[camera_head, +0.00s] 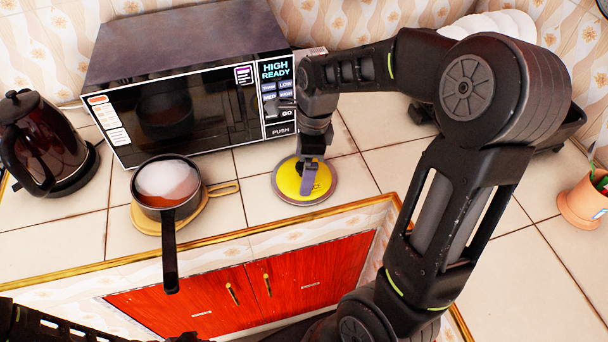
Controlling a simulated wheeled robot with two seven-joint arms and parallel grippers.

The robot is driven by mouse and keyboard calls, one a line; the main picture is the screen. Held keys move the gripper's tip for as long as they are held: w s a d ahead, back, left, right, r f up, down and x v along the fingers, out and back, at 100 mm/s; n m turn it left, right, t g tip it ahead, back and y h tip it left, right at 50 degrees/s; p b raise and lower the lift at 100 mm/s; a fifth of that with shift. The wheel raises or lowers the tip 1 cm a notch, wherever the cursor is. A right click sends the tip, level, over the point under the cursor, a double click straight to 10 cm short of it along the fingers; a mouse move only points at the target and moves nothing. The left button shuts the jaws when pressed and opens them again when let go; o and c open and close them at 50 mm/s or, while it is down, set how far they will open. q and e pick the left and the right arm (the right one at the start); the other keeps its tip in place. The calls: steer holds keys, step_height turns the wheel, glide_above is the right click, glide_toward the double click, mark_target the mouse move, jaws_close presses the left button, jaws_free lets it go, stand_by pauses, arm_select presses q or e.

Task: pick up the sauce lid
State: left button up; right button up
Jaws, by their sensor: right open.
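The round lid (289,185), yellow on top with a grey metal rim, lies flat on the tiled counter in front of the microwave's right end. I take it to be the sauce lid. My right gripper (308,181) points down over the lid's middle, open, its fingers hiding part of the top and any knob. I cannot tell whether the fingers touch it. The saucepan (168,181) sits left of the lid on a wooden board (145,222), uncovered, its black handle pointing toward me. Only dark parts of my left arm show at the bottom left; its gripper is not visible.
A microwave (190,108) stands close behind the lid and pan. A dark kettle (42,140) is at the far left. White plates (503,24) stand in a rack at the back right. A terracotta pot (580,205) is at the right edge.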

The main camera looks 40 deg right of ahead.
steer(key=shift+c, duration=0.4)
steer(key=c, duration=0.9)
steer(key=shift+s+a+f, duration=0.1)
steer(key=shift+s, duration=0.1)
jaws_close()
